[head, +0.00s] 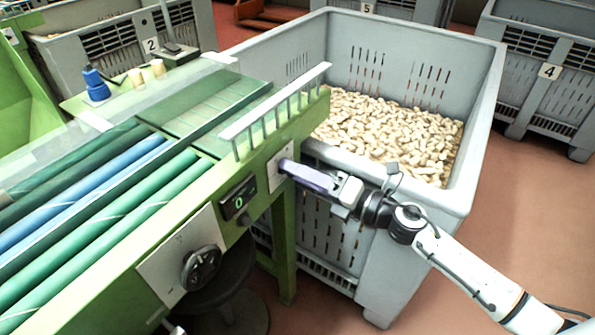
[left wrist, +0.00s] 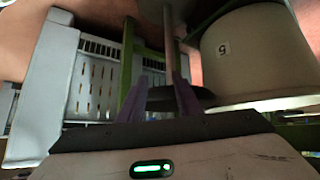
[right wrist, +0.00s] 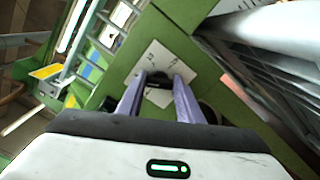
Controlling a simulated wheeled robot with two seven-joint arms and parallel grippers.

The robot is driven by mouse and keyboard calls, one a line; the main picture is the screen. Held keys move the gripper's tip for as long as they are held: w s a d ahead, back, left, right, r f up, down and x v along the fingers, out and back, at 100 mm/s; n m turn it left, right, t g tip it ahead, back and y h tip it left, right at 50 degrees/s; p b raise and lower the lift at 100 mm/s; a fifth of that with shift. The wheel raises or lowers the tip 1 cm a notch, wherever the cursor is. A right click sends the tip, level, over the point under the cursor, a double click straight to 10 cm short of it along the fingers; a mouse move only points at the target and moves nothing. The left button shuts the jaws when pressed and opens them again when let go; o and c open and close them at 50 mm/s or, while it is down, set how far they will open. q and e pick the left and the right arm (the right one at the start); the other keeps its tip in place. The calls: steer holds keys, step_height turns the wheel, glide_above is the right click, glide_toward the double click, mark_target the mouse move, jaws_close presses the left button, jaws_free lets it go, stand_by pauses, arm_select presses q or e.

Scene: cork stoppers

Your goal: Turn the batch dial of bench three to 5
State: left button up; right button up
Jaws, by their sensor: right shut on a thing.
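The dial plate (head: 274,172) is a white square on the end of the green bench (head: 255,165). In the right wrist view the plate (right wrist: 152,56) carries dark marks around a small black dial (right wrist: 157,79). My right gripper (head: 284,166) reaches the plate from the right, and its purple fingers (right wrist: 157,84) are shut on the dial. The pointer and the number it stands at are hidden or too small to read. A display (head: 239,199) on the bench shows a green 0. My left gripper (left wrist: 160,88) is open in its own wrist view, with nothing clearly held.
A black handwheel (head: 201,268) sits on another plate, left of the display. A big grey crate of corks (head: 482,90) stands close behind my right arm. Crates numbered 2, 4 and 5 stand farther back. A round container (left wrist: 255,50) shows in the left wrist view.

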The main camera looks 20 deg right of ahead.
steer(key=o, duration=1.1)
steer(key=shift+b+v, duration=0.45)
steer(key=shift+v, duration=4.7)
